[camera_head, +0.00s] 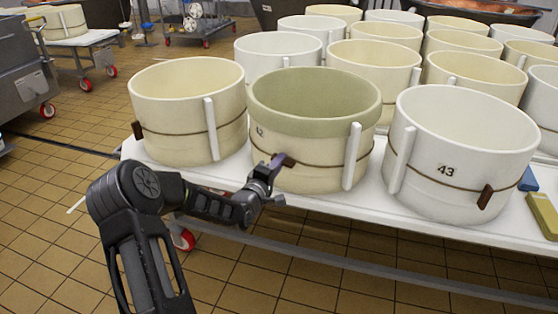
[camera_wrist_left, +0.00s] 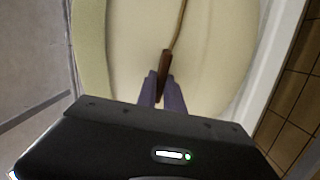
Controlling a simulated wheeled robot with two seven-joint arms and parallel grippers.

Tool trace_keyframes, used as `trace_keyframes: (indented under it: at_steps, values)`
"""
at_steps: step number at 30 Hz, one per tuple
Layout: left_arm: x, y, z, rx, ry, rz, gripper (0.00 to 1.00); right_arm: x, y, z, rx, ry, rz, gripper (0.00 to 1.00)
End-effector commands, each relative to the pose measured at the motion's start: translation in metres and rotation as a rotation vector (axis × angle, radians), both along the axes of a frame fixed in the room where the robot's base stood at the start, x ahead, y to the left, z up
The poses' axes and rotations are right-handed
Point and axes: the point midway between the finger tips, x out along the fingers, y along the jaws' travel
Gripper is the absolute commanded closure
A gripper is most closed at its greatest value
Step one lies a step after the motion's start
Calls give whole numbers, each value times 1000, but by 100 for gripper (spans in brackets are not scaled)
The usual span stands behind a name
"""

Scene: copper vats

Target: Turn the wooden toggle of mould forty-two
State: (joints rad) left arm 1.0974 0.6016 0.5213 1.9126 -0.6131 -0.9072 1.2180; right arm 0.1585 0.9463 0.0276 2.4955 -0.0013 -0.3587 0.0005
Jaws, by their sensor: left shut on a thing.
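Mould forty-two (camera_head: 318,125) is a cream round tub with a greenish upper band, at the front middle of the white table. The cord runs up from the toggle. In the head view the fingers mostly hide the toggle. My right gripper is not in view.
Mould 43 (camera_head: 460,150) stands close on the right, with its own toggle (camera_head: 485,197). Another cream mould (camera_head: 180,115) stands on the left. Several more moulds fill the table (camera_head: 370,215) behind. Blue (camera_head: 528,180) and yellow (camera_head: 543,214) blocks lie at the right. Tiled floor is open in front.

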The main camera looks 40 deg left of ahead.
Motion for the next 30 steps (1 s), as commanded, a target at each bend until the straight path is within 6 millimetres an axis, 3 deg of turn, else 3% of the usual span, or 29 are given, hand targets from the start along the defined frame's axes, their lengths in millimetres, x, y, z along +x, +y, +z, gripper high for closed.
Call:
trace_keyframes:
  at_steps: [9,23,24,30]
  values:
    - [0,1,-1,-128,-24,1,100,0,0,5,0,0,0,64]
    - [0,1,-2,-146,-27,2,100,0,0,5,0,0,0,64]
    - [0,1,-2,-146,-27,2,87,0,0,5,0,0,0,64]
    - [0,1,-2,-145,-28,1,70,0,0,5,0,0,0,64]
